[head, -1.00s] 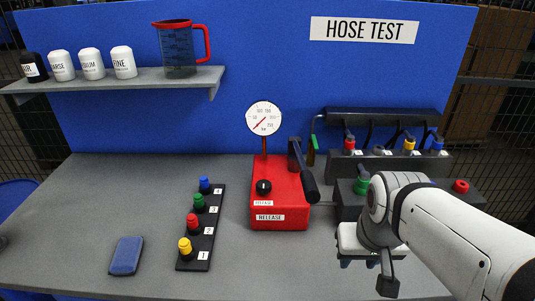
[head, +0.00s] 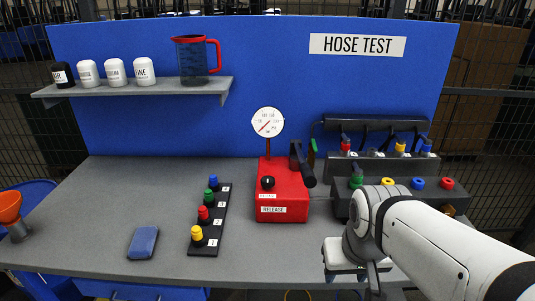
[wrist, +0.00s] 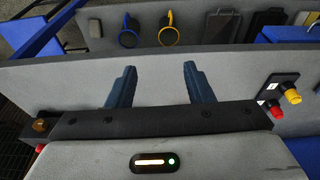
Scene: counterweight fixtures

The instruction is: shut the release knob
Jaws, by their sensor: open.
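The release knob (head: 267,183) is a small black knob on top of the red pump box (head: 284,209), above a RELEASE label. Its exact turn is too small to tell. A dial gauge (head: 267,122) stands behind it on the box, and a black lever (head: 303,164) leans at the box's right. My gripper (head: 344,270) is at the table's front edge, right of and nearer than the box, apart from the knob. In the wrist view, my gripper (wrist: 157,82) has its two dark blue fingers spread with nothing between them. The knob is not seen there.
A strip with several coloured plugs (head: 209,218) and a blue sponge (head: 143,242) lie left of the box. A dark block with coloured rings (head: 418,183) stands to the right. An orange funnel (head: 10,207) is at far left. The table's front middle is clear.

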